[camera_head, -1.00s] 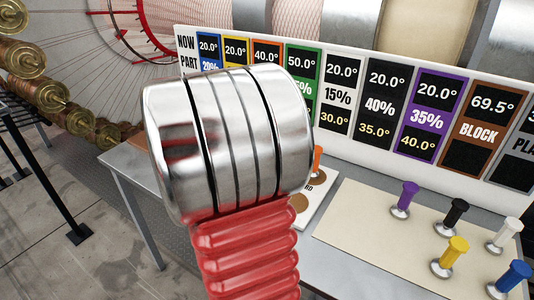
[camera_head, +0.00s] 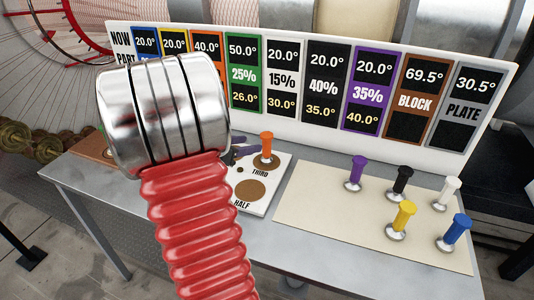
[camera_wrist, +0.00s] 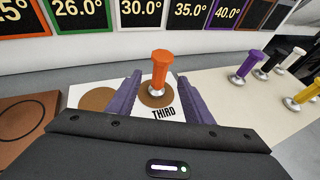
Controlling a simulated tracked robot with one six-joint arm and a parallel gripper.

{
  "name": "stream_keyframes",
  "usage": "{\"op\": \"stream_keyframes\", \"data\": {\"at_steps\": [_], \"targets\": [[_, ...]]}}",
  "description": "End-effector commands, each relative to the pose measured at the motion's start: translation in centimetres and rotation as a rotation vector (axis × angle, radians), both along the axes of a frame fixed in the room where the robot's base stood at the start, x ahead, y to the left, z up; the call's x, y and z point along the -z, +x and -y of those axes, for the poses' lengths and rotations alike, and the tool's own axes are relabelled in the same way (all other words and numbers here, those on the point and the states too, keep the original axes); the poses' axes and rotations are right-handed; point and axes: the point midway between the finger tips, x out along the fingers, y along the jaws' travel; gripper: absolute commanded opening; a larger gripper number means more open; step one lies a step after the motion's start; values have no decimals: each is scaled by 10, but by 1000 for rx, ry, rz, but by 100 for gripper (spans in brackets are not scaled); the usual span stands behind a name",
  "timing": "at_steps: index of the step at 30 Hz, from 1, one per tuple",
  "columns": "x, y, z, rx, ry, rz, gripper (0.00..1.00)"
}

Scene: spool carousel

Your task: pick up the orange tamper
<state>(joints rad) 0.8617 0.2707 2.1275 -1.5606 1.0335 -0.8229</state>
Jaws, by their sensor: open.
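The orange tamper (camera_head: 266,146) stands upright on a brown spot marked THIRD on the white board (camera_head: 252,206). In the wrist view the tamper (camera_wrist: 160,68) shows near the middle, with its silver base on the brown spot. My gripper (camera_wrist: 160,78) is open, its two purple fingers reaching forward to the left and right of the tamper in that view. No contact shows, and I cannot tell how far the fingertips are from it in depth. In the head view my gripper (camera_head: 238,152) is partly hidden behind my arm, just left of the tamper.
Purple (camera_head: 356,172), black (camera_head: 401,182), white (camera_head: 447,193), yellow (camera_head: 401,220) and blue (camera_head: 454,233) tampers stand on a cream mat (camera_head: 310,220) to the right. A sign panel (camera_head: 330,85) runs behind. A brown board (camera_wrist: 25,122) lies left in the wrist view.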

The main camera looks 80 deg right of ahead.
Motion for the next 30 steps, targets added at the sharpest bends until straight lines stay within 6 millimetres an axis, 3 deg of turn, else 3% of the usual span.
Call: {"op": "stream_keyframes", "data": {"at_steps": [9, 23, 30], "targets": [[17, -20, 37, 2, 0, -1, 46], [20, -23, 42, 0, 0, 1, 46], [31, -36, 63, 3, 1, -1, 46]]}}
